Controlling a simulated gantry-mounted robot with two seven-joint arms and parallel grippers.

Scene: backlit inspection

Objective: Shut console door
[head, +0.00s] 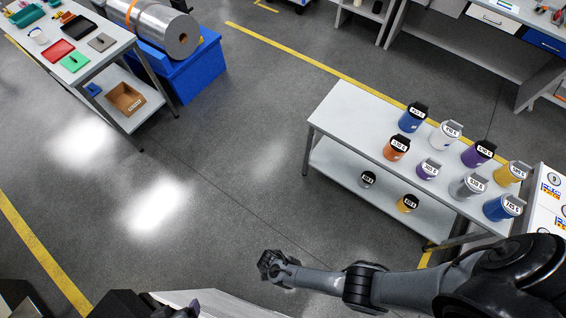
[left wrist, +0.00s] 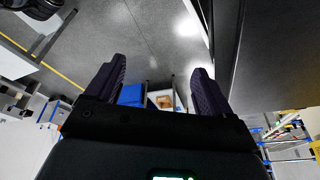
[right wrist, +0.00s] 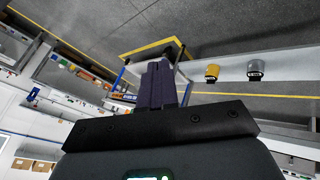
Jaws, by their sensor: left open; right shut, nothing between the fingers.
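A pale panel (head: 225,303), which may be part of the console or its door, shows at the bottom edge of the head view, mostly cut off. In the left wrist view a tall dark panel (left wrist: 228,45) with a light edge stands just right of the fingers; it may be the door, but I cannot tell how far open. My left gripper (left wrist: 158,68) is open and empty, with one finger close to that panel in the picture; contact is unclear. My right gripper (right wrist: 161,66) is shut and empty, and in the head view (head: 268,262) it hangs over the floor.
A white two-level table (head: 345,105) with several labelled canisters stands at the right. A workbench (head: 105,60) with trays and a blue stand (head: 195,75) bearing a metal roll are at upper left. The floor between is clear.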

